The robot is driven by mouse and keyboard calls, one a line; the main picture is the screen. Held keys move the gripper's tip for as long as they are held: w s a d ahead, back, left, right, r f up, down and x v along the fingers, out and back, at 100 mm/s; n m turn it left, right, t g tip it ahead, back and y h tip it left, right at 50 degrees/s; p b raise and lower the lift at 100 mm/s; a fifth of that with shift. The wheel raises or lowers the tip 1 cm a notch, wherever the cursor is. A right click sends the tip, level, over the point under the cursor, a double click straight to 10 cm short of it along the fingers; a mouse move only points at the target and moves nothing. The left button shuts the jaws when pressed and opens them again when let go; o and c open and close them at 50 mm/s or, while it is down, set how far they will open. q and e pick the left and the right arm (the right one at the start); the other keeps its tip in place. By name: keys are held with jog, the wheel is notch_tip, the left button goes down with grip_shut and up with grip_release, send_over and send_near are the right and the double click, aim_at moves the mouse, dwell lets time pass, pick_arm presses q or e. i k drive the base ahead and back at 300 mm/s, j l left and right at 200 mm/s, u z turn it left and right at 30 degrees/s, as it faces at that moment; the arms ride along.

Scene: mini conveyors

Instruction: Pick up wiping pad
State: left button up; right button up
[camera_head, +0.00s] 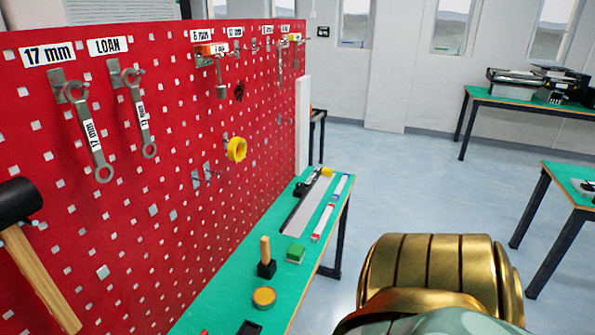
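A small green block with a paler side, which looks like the wiping pad (296,253), lies on the narrow green-topped bench (223,298) below the red pegboard. Nothing touches it, and it is fully visible. Neither of my grippers shows in the head view. A gold and pale green part at the bottom right looks like my own arm; its gripper end is out of sight.
Near the pad are a wooden-handled black tool (266,262), a round yellow-topped tin (264,297), a red-and-white marker (323,223) and a long grey strip (308,207). The red pegboard (190,130) with hanging wrenches borders the bench.

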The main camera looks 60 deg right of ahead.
aim_at(295, 254)
jog(key=z, duration=0.45)
jog(key=l+z, duration=0.2)
jog(key=z, duration=0.25)
jog(key=k+l+z, duration=0.1)
jog(key=z, duration=0.4)
jog(key=l+z, duration=0.1)
jog(key=z, duration=0.35)
